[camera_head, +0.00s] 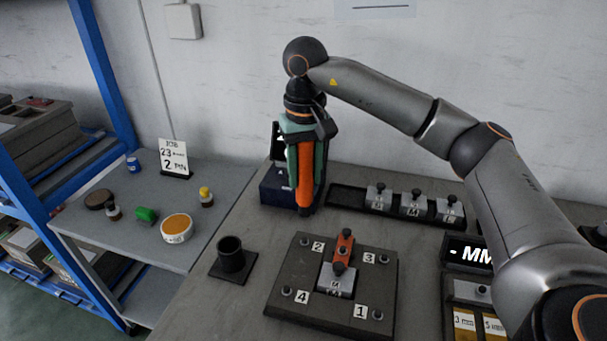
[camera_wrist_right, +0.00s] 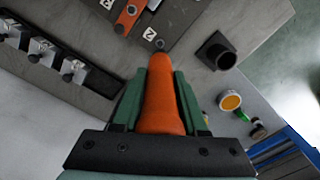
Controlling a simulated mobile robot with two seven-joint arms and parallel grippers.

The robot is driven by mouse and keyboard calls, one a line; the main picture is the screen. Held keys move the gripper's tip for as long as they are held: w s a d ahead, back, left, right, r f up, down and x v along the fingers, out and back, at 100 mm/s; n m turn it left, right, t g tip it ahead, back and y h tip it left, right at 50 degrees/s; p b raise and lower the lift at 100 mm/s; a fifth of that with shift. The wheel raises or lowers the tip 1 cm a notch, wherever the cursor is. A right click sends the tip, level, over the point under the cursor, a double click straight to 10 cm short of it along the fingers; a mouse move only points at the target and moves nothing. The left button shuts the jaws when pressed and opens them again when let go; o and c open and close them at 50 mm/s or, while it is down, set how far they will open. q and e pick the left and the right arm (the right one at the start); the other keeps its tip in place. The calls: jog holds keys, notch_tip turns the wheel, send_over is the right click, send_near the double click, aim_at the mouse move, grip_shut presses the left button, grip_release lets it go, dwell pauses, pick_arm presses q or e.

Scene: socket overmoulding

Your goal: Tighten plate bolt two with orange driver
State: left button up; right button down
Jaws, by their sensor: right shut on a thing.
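My right gripper (camera_head: 305,185) points down behind the plate's far edge and is shut on the orange driver (camera_head: 306,165). The driver hangs upright; its orange handle also fills the middle of the wrist view (camera_wrist_right: 162,100), between the green fingers. The dark plate (camera_head: 285,270) lies on the bench with bolts at its corners, labelled 1 to 4. Bolt two (camera_head: 304,241) is at the far left corner, nearer the viewer than the driver in the head view. In the wrist view bolt two (camera_wrist_right: 160,45) shows just past the handle's end. I cannot see the tip touching it.
An orange clamp piece (camera_head: 344,243) and a grey block (camera_head: 337,282) sit mid-plate. A black cup (camera_head: 231,254) stands left of the plate. A dark box (camera_head: 272,190) is behind the gripper, and a black rack of blocks (camera_head: 345,197) is to its right.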

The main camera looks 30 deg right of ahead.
aim_at(305, 212)
jog(key=shift+r, duration=0.1)
jog(key=shift+f+b, duration=1.95)
jog(key=shift+f, duration=1.65)
jog(key=shift+f+b, duration=0.55)
jog(key=shift+f, duration=0.4)
dwell(0.5)
jog(key=shift+s+f, duration=0.2)
jog(key=shift+f, duration=0.35)
dwell(1.2)
